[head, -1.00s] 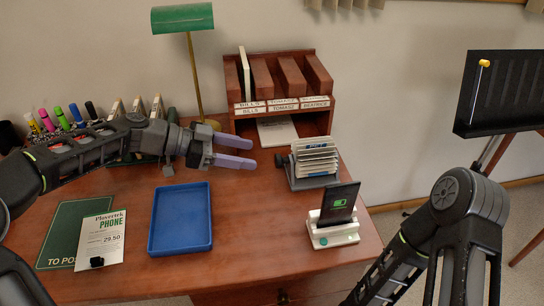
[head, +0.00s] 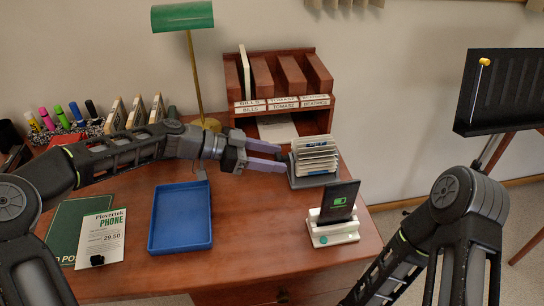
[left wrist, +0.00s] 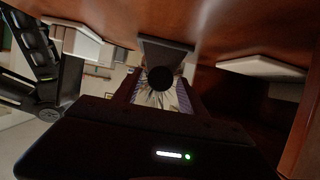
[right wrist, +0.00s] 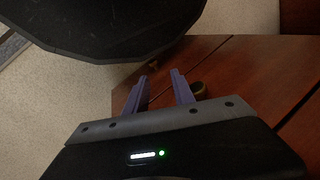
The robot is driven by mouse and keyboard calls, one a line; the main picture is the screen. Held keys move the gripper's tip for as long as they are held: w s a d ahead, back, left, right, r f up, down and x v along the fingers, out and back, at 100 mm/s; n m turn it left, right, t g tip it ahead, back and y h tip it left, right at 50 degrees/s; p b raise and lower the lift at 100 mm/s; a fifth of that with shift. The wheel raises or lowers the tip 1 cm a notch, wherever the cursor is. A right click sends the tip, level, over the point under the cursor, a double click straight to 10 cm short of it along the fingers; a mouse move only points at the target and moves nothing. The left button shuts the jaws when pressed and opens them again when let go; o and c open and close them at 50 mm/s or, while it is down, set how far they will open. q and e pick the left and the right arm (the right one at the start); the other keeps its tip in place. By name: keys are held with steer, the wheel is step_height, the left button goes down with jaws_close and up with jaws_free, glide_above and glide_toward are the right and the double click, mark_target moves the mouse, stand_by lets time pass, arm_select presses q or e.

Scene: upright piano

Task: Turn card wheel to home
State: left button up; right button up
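The card wheel (head: 315,155), a grey stand with a fan of white cards, sits on the desk right of centre. My left gripper (head: 284,157) is at its left side, with two purple fingers apart. In the left wrist view the card wheel's dark round knob (left wrist: 160,78) lies between or just beyond the fingertips (left wrist: 158,98); I cannot tell whether they touch it. The knob is mostly hidden in the head view. My right gripper (right wrist: 160,86) is open and empty in the right wrist view, over the desk's edge; its fingers do not show in the head view.
A phone (head: 339,201) stands on a white dock (head: 333,233) in front of the card wheel. A blue tray (head: 181,218) lies left of it. A wooden sorter (head: 284,92) and green lamp (head: 182,16) stand behind. Bare desk lies between tray and dock.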

arm_select(q)
jaws_close()
stand_by(0.3)
steer(key=shift+n, duration=0.3)
steer(key=shift+w+n+g+h, duration=0.2)
steer(key=shift+n+g+h, duration=0.1)
steer(key=shift+n+g, duration=0.5)
steer(key=shift+w+a+f+n+g+h+p, duration=0.1)
steer(key=shift+n+g+h+p, duration=0.3)
steer(key=shift+n+g, duration=0.65)
steer(key=shift+n+t, duration=0.25)
steer(key=shift+n, duration=0.1)
steer(key=shift+o, duration=0.8)
jaws_free()
